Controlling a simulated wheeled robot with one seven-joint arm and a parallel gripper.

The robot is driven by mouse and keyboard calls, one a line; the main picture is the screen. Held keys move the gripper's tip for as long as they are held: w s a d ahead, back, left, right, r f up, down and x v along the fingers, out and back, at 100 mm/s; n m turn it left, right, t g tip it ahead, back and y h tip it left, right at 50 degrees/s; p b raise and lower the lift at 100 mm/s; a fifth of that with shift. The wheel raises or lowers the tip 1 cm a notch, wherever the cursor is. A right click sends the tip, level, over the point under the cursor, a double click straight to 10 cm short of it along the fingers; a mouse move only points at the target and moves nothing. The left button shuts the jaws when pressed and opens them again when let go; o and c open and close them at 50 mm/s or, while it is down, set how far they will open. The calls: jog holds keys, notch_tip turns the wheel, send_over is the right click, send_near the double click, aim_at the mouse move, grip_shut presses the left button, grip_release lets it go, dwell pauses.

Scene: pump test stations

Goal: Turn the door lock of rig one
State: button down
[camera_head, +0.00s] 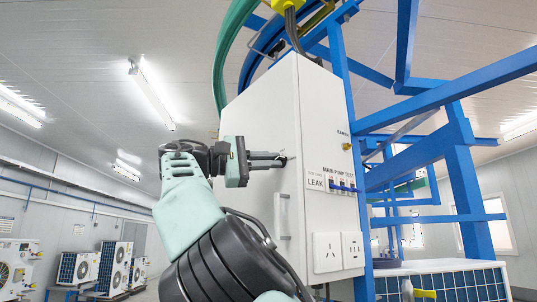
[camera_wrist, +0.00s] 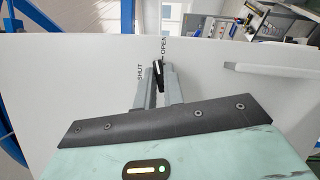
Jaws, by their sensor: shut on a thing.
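The door lock (camera_wrist: 158,69) is a small dark knob with a pale mark, on the white cabinet door (camera_head: 258,112). In the wrist view the word SHUT stands to its left and OPEN just above it. The pale mark lies at the knob's upper part, nearer OPEN; its exact angle is hard to tell. My gripper (camera_wrist: 158,80) is shut on the lock, one finger on each side. In the head view my gripper (camera_head: 283,159) reaches the door near its right edge, and its fingers hide most of the lock. The door looks closed.
A vertical door handle (camera_head: 283,215) sits below the lock. The cabinet's right side carries a LEAK label, switches (camera_head: 342,186) and sockets (camera_head: 338,250). Blue frame beams (camera_head: 462,185) stand to the right. Green and blue hoses run above. Fan units (camera_head: 105,268) stand far left.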

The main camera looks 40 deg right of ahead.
jog(key=shift+m+y+p, duration=0.6)
jog(key=shift+m+p, duration=0.1)
jog(key=shift+m, duration=0.8)
jog(key=c, duration=1.5)
grip_release()
jog(key=p+v, duration=0.3)
jog(key=v, duration=0.4)
jog(key=shift+a, duration=0.25)
